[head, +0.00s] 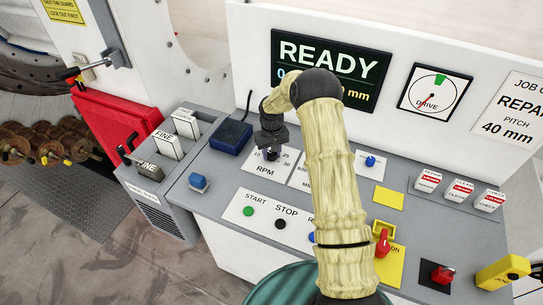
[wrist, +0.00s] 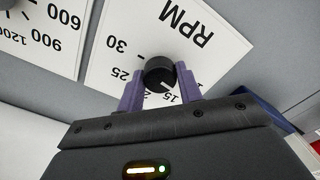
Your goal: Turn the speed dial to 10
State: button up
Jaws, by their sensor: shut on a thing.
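The speed dial is a small black knob (wrist: 160,72) on a white plate marked RPM (wrist: 188,22). In the wrist view the numbers 30, 25 and 15 show around it; others are hidden by my gripper. A short white mark on the knob points towards about 15. My gripper (wrist: 158,79) has its two purple fingers on either side of the knob, shut on it. In the head view my gripper (head: 271,150) is over the RPM plate (head: 266,168) and mostly hides the knob.
A second dial plate (head: 302,174) lies just right of the RPM plate, partly behind my arm. A dark blue box (head: 231,136) stands close on the left. START (head: 249,211) and STOP (head: 280,223) buttons lie in front. The screen (head: 358,82) reads READY.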

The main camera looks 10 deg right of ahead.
aim_at(272, 154)
jog(key=shift+n+b, duration=0.3)
jog(key=shift+n, duration=0.5)
jog(key=o, duration=1)
notch_tip(272, 154, up, 18)
jog(key=b, duration=0.4)
jog(key=shift+f, duration=0.25)
jog(key=shift+s, duration=0.1)
